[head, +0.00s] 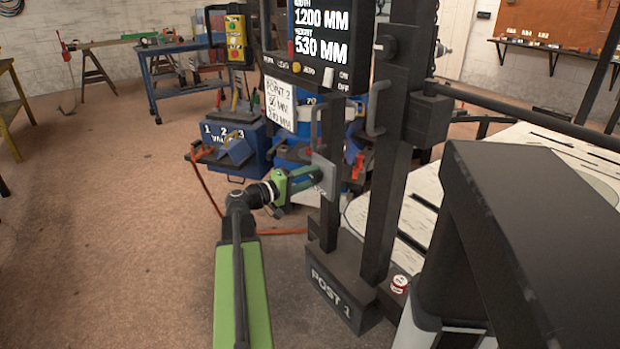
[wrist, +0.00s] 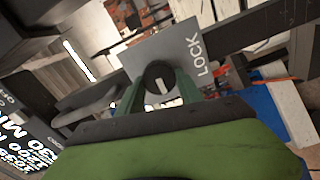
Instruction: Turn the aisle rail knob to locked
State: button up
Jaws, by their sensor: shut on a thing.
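The aisle rail knob is a dark round knob (wrist: 159,76) with a white mark on its face, seen in the wrist view. It sits on a grey plate (wrist: 188,42) printed LOCK at the plate's right. The white mark does not visibly point at that word. My gripper (wrist: 160,92) has its green fingers on both sides of the knob and is shut on it. In the head view my gripper (head: 312,180) reaches the grey plate (head: 326,172) on the post marked POST 1 (head: 340,290); the knob is hidden there behind the fingers.
A display panel (head: 325,45) with buttons hangs above my gripper, with a paper sign (head: 281,107) below it. A dark upright (head: 385,190) stands just right. A blue box (head: 238,150) with tools sits behind.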

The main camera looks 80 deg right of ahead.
jog(key=shift+f, duration=0.1)
dwell(0.3)
jog(key=o, duration=1.4)
jog(key=v, duration=1.7)
jog(key=shift+a, duration=0.25)
jog(key=shift+w, duration=0.1)
